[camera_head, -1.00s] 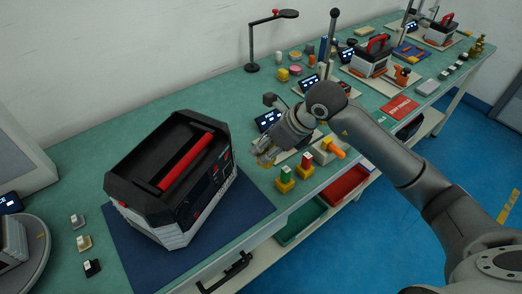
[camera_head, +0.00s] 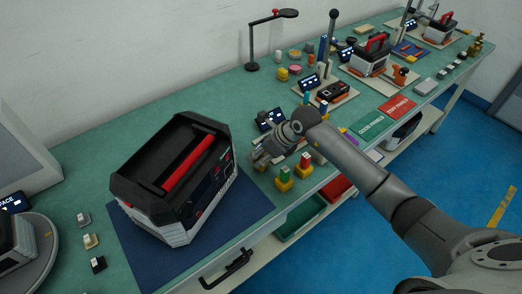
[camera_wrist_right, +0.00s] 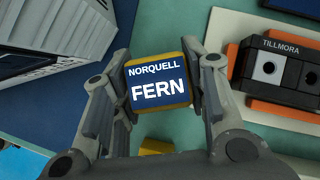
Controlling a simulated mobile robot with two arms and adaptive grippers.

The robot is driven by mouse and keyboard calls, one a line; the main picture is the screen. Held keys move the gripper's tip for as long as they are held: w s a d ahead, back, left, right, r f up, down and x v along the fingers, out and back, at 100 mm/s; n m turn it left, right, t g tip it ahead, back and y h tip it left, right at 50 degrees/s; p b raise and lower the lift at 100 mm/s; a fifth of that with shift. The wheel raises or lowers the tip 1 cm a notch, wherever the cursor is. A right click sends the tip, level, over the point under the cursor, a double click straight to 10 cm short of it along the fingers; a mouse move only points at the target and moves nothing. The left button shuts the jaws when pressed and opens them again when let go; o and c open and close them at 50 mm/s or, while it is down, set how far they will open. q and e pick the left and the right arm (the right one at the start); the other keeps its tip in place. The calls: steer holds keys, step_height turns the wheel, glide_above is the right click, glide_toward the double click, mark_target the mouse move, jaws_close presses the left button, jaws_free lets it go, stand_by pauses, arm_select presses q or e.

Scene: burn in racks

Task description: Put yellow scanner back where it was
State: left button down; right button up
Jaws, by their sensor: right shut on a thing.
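My right gripper (camera_head: 258,160) is low over the green bench, just right of the large black-and-white case. In the right wrist view its fingers (camera_wrist_right: 160,110) are shut on a small yellow-sided block (camera_wrist_right: 158,82) with a blue face reading NORQUELL FERN. I cannot tell for sure whether this block is the yellow scanner. In the head view the gripper hides the block. Another yellow piece (camera_wrist_right: 155,147) shows below it in the wrist view. My left gripper is not in view.
The case (camera_head: 205,205) with a red handle stands on a dark blue mat (camera_head: 125,250). An orange-black TILLMORA device (camera_wrist_right: 278,65) sits on a pale board (camera_wrist_right: 232,75) at right.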

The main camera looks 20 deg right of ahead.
steer(key=shift+f, duration=0.15)
steer(key=o, duration=1.1)
steer(key=shift+r, duration=0.3)
steer(key=shift+s+d+r, duration=0.1)
steer(key=shift+d+r, duration=0.05)
steer(key=shift+r, duration=0.15)
steer(key=b+v, duration=0.1)
steer(key=v, duration=1)
steer(key=shift+b, duration=0.35)
